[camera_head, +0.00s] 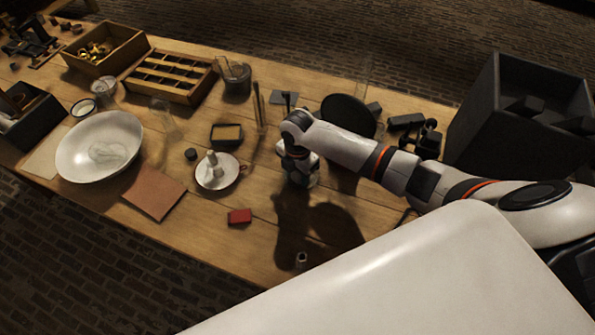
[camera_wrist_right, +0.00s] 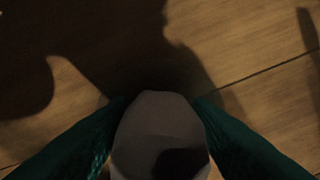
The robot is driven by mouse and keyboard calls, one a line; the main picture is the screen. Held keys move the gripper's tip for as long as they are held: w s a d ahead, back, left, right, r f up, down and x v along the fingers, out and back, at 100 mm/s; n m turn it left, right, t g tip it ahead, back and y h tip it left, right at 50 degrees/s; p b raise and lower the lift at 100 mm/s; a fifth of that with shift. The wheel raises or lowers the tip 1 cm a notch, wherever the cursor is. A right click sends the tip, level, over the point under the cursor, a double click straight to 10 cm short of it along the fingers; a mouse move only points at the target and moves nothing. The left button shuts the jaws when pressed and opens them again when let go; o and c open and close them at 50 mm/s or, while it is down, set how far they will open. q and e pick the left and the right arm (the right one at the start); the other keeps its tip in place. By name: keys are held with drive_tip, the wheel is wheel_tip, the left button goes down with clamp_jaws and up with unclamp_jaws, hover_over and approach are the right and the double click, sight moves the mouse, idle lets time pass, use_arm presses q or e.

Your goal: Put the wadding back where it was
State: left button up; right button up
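My right gripper (camera_wrist_right: 158,120) points down over the middle of the table, and in the head view my arm hides its fingertips. In the right wrist view its dark green fingers close on both sides of a pale grey, rounded thing (camera_wrist_right: 158,128). That view is dark, and I cannot tell for sure whether this is the wadding. A whitish, crumpled or glassy thing (camera_head: 108,152) lies in the large white bowl (camera_head: 72,160) at the left. My left gripper is not in view.
Left of my right gripper stand a white saucer (camera_head: 230,180) with a candle (camera_head: 213,160), a small dark tray (camera_head: 217,141) and a red box (camera_head: 239,216). A small cylinder (camera_head: 301,259) stands near the front edge. A black bin (camera_head: 480,120) stands at the right. Bare wood lies around the red box.

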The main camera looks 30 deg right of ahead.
drive_tip(key=shift+r, duration=0.1)
wheel_tip(320, 180, up, 12)
drive_tip(key=shift+r+b, duration=0.1)
drive_tip(key=shift+b, duration=0.25)
idle(0.6)
